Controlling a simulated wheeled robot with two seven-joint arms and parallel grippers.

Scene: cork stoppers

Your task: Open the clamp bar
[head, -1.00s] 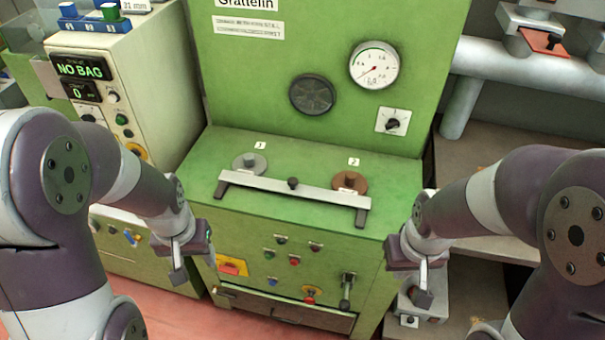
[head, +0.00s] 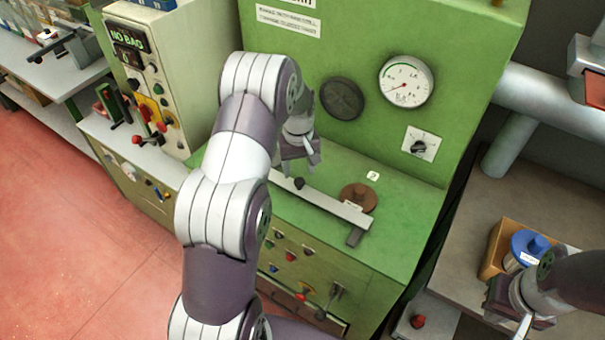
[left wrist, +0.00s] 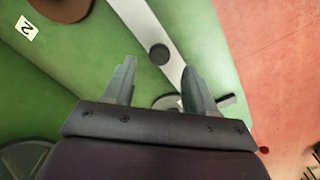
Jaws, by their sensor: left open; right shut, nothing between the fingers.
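The clamp bar (head: 330,205) is a pale metal bar with a small black knob (head: 299,184) and dark end feet. It lies low across the green machine top, in front of the brown disc (head: 358,197) marked 2. In the left wrist view the bar (left wrist: 138,18) runs diagonally, its knob (left wrist: 159,54) showing between my fingertips; contact cannot be told. My left gripper (head: 314,168) is open, over the bar's left part, and hides that end in the head view. A grey disc (left wrist: 168,101) is partly hidden by a finger. My right gripper (head: 522,328) is shut and empty at lower right.
The green panel behind carries a gauge (head: 406,81), a dark round cap (head: 342,98) and a switch (head: 421,143). Levers and buttons line the front below. A wooden box (head: 497,248) with a blue item (head: 528,246) stands on the right bench, near my right arm.

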